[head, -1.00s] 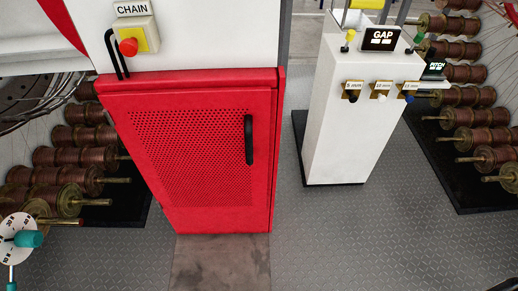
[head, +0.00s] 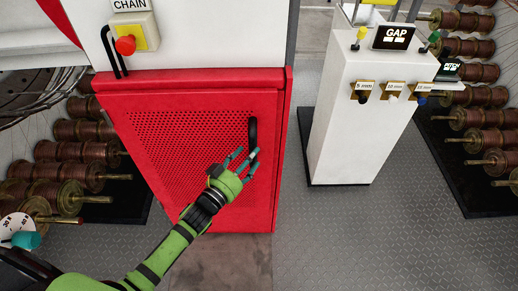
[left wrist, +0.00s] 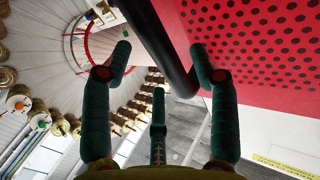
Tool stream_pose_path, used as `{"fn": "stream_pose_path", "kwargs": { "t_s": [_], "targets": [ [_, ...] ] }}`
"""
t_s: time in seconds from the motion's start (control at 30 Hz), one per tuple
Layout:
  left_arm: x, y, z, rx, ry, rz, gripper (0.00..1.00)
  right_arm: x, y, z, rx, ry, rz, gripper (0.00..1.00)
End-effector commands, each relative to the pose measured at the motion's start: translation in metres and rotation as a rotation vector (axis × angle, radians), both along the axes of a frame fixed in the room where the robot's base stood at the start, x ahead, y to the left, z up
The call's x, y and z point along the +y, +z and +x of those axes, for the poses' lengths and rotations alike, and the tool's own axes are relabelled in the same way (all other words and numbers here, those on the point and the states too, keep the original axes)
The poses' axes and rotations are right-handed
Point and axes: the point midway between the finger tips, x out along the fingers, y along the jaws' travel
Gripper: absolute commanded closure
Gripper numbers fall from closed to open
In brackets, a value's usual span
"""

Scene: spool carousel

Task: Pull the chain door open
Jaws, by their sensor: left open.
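The chain door is a red perforated panel (head: 180,140), shut, below a white housing with a CHAIN label. Its black bar handle (head: 252,131) is upright near the door's right edge. My left gripper (head: 241,160) is open at the handle's lower end, in front of the door. In the left wrist view the black handle (left wrist: 160,40) runs between the spread fingers of my left gripper (left wrist: 160,75), with the red door (left wrist: 260,50) at upper right. I cannot tell whether any finger touches the handle. My right gripper is not in view.
A white pedestal (head: 350,140) with a GAP display (head: 393,36) stands to the right of the door. Racks of copper-coloured spools (head: 480,140) stand at both sides. The floor in front is clear.

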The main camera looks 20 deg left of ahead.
Motion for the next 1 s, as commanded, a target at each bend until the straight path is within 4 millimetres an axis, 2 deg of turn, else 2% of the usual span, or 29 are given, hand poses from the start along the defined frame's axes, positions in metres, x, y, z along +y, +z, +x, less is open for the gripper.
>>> {"fn": "stream_pose_path", "kwargs": {
  "t_s": [0.03,0.2,0.57,0.67,0.7,0.73,1.0],
  "targets": [
    [-0.003,0.002,0.009,-0.002,0.000,-0.001,0.40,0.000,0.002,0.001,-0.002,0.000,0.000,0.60],
    [-0.009,0.000,0.027,0.001,0.001,0.001,0.40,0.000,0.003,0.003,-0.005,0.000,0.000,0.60],
    [-0.011,-0.001,0.033,0.003,0.000,0.002,0.40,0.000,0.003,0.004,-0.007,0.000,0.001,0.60],
    [-0.011,-0.001,0.033,0.003,0.000,0.002,0.76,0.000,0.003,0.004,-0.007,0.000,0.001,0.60],
    [-0.011,-0.001,0.033,0.003,0.000,0.002,0.92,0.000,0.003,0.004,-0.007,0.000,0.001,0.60],
    [-0.011,-0.001,0.033,0.003,0.000,0.002,1.00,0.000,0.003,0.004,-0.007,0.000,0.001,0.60],
    [-0.010,-0.001,0.032,0.003,0.001,0.002,1.00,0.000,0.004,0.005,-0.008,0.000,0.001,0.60]
  ]
}}
